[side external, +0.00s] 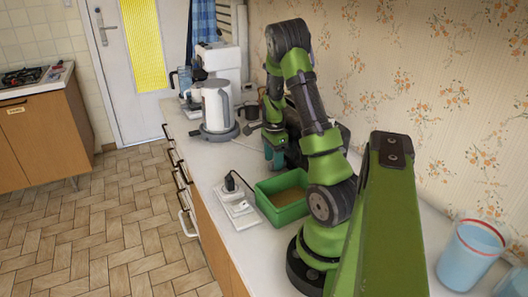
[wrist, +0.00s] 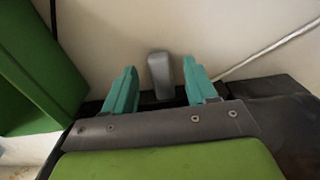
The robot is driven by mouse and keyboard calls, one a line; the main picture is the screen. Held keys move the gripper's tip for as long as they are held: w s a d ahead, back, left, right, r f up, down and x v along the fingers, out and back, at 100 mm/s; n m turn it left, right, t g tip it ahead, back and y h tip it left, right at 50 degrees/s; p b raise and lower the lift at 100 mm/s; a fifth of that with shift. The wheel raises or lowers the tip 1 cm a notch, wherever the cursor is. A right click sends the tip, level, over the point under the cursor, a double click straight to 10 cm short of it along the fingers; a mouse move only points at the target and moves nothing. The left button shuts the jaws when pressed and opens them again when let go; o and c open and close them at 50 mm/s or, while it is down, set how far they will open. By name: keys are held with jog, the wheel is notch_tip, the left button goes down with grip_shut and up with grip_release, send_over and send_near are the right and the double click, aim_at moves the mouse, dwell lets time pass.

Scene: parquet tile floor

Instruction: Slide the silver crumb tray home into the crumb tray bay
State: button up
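In the wrist view, my gripper (wrist: 160,82) is open, its two teal fingers apart. A grey, round-ended piece (wrist: 160,70) shows between and just beyond the fingertips, with a gap on each side. It may be part of the silver crumb tray; I cannot tell for sure. A dark appliance body (wrist: 285,120) lies behind and right of the fingers. The crumb tray bay is not visible. In the side view, my gripper (side external: 274,155) points down at the counter beside the green bin, and my arm hides most of the dark appliance (side external: 343,133).
A green bin (side external: 281,214) stands close by and also fills the left of the wrist view (wrist: 30,75). A power strip (side external: 238,208) with a black plug lies on the counter (side external: 205,160). A kettle (side external: 217,105) stands further back. A pale cord (wrist: 270,48) runs right of the fingers.

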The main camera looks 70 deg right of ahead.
jog(key=shift+s+d, duration=0.15)
notch_tip(320, 180, up, 17)
dwell(0.5)
jog(key=shift+f, duration=0.1)
jog(key=w+a+r+n+t, duration=0.1)
jog(key=w+a+n+t, duration=0.15)
jog(key=a+n, duration=0.5)
jog(key=w+a+r+n+t, duration=0.1)
jog(key=w+a+n, duration=0.35)
jog(key=a, duration=0.55)
jog(key=s+a+r+n+t+y, duration=0.1)
jog(key=s+a+n+t, duration=0.1)
jog(key=a+n, duration=0.3)
jog(key=s+a+r+n+t+y, duration=0.1)
jog(key=a+n, duration=0.5)
jog(key=a, duration=0.8)
jog(key=shift+s+a+r+t, duration=0.35)
jog(key=shift+s+r, duration=0.45)
jog(key=shift+s, duration=0.15)
